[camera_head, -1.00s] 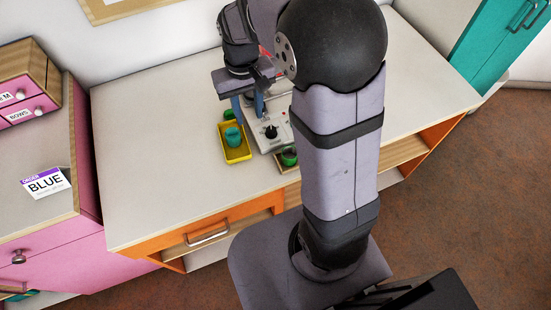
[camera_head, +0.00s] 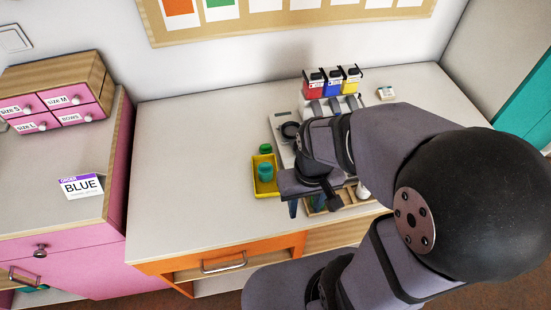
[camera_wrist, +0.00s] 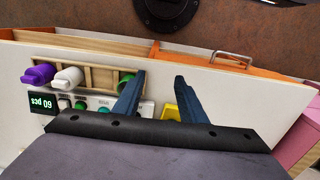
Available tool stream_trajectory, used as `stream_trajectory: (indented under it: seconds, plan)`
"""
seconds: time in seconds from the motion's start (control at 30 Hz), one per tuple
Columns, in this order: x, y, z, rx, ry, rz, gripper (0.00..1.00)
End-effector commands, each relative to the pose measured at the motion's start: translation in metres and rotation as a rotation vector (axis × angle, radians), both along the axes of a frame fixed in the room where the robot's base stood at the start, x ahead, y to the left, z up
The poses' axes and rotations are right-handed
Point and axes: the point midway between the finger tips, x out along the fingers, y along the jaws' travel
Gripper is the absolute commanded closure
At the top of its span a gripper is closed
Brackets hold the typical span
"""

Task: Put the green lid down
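A small green round piece, which looks like the green lid (camera_head: 265,149), sits on the white tabletop just behind the yellow tray (camera_head: 254,183) in the head view. A teal jar (camera_head: 265,172) stands in the tray. My gripper (camera_head: 304,207) is to the right of and nearer than the tray, apart from the lid. In the wrist view my gripper (camera_wrist: 160,77) has its two blue fingers spread with nothing between them. I cannot make out the lid in the wrist view. The left finger partly covers a green-ended piece (camera_wrist: 125,79) in a wooden rack.
The wooden rack (camera_wrist: 98,79) also holds a purple piece (camera_wrist: 38,75) and a white piece (camera_wrist: 67,77). A machine with red (camera_head: 314,83), blue (camera_head: 332,83) and yellow (camera_head: 351,80) containers stands behind my gripper. The left of the tabletop is clear.

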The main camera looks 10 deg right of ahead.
Motion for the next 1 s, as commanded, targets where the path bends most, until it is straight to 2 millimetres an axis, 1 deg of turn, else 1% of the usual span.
stream_trajectory:
  seconds: [0.07, 0.17, 0.27, 0.37, 0.5, 0.6, 0.7, 0.83, 1.0]
  plan:
    - [0.002, 0.001, -0.001, 0.001, -0.006, 0.001, 0.62]
    - [0.013, 0.004, -0.003, 0.007, -0.038, 0.003, 0.62]
    - [0.035, 0.009, -0.007, 0.018, -0.107, 0.007, 0.62]
    - [0.067, 0.017, -0.012, 0.033, -0.212, 0.009, 0.62]
    - [0.119, 0.029, -0.019, 0.048, -0.390, 0.008, 0.62]
    - [0.150, 0.034, -0.023, 0.048, -0.505, 0.006, 0.62]
    - [0.176, 0.038, -0.024, 0.043, -0.607, 0.001, 0.62]
    - [0.197, 0.040, -0.029, 0.028, -0.706, -0.004, 0.62]
    - [0.208, 0.042, -0.043, 0.008, -0.770, -0.005, 0.62]
